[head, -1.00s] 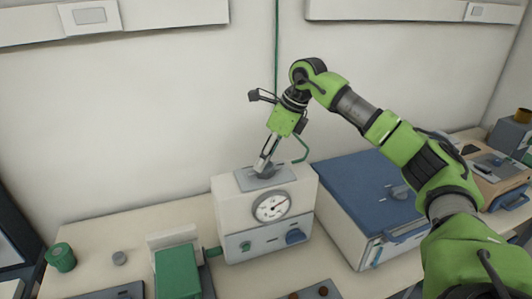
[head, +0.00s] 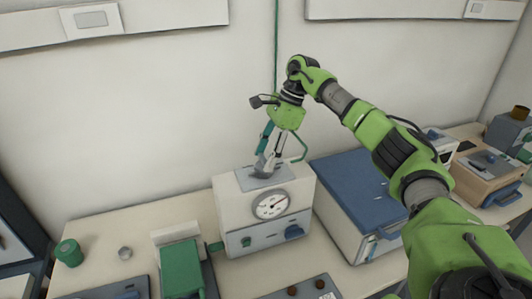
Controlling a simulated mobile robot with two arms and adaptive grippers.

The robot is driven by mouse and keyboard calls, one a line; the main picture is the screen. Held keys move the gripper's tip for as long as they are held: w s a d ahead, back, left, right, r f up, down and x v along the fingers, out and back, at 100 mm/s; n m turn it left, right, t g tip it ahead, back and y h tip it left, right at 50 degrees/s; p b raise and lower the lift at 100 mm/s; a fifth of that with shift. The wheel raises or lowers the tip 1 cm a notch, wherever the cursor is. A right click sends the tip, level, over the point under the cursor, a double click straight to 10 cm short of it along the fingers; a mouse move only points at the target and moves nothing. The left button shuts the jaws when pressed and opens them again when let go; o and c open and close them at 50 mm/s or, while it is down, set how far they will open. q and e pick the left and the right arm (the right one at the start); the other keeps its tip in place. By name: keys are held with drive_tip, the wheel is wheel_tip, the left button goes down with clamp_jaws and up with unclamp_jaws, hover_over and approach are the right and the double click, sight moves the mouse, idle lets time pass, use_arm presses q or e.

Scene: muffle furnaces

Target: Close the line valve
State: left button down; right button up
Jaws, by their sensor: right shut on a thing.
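A pale box with a round dial gauge (head: 271,205) stands on the bench against the wall. A grey plate (head: 285,178) is on its top, and a small grey valve handle (head: 258,174) sits there, largely hidden by the fingers. I take this handle to be the line valve. My right gripper (head: 265,166) reaches down from above and is shut on the handle, its fingers slightly tilted. The handle's exact angle is hard to tell. My left gripper is not in view.
A blue-topped white box (head: 361,189) stands close on the right of the gauge box. The wall is close behind.

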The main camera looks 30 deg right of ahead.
idle(0.5)
drive_tip(key=o, duration=1.1)
drive_tip(key=shift+r, duration=0.1)
drive_tip(key=v, duration=1.1)
drive_tip(key=shift+d+r, duration=0.3)
drive_tip(key=shift+r, duration=0.05)
drive_tip(key=shift+s, duration=0.1)
